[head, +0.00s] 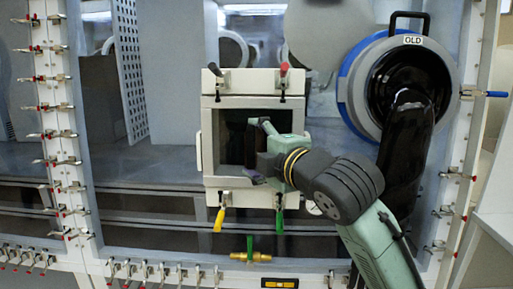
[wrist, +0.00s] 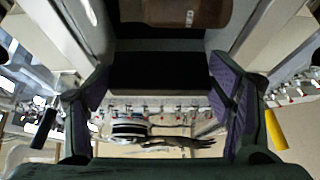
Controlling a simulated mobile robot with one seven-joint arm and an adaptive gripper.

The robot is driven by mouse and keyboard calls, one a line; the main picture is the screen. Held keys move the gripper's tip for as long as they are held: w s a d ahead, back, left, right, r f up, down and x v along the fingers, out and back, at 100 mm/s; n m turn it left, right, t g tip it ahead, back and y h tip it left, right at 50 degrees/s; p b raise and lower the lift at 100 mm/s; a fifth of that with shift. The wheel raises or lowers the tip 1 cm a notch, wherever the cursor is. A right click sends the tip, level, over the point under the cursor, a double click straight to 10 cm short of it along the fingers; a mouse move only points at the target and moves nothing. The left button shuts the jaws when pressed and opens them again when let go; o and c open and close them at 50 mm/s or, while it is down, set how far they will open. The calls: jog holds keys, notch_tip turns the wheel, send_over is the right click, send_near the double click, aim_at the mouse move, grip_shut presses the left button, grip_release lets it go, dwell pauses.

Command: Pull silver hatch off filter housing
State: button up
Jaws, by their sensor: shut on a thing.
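The filter housing (head: 210,118) is a pale box on the glovebox front, with red and black handles above and yellow and green handles below. My gripper (head: 257,150) is at the right part of its dark, framed front. One finger is above the other, and their tips have purple pads. In the wrist view the fingers of my gripper (wrist: 160,95) stand wide apart on either side of a dark, flat face (wrist: 155,72). This appears to be the silver hatch, in shadow. My gripper is shut on it. Its contact edges are hard to see.
A round port marked OLD (head: 412,41), with a blue ring and a hanging black glove (head: 400,150), is close to my arm on the right. Clamps line the window edges. A brass valve (head: 250,256) sits below the housing. A brown cylinder (wrist: 185,12) shows in the wrist view.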

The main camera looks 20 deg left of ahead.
jog(key=shift+s+d+r, duration=0.1)
jog(key=shift+s+d, duration=0.1)
jog(key=shift+s, duration=0.4)
jog(key=shift+s+d, duration=0.15)
jog(key=shift+s, duration=0.3)
jog(key=s+d+r+p, duration=0.1)
jog(key=s+d, duration=0.1)
jog(key=s, duration=0.5)
jog(key=shift+s, duration=0.2)
dwell(0.7)
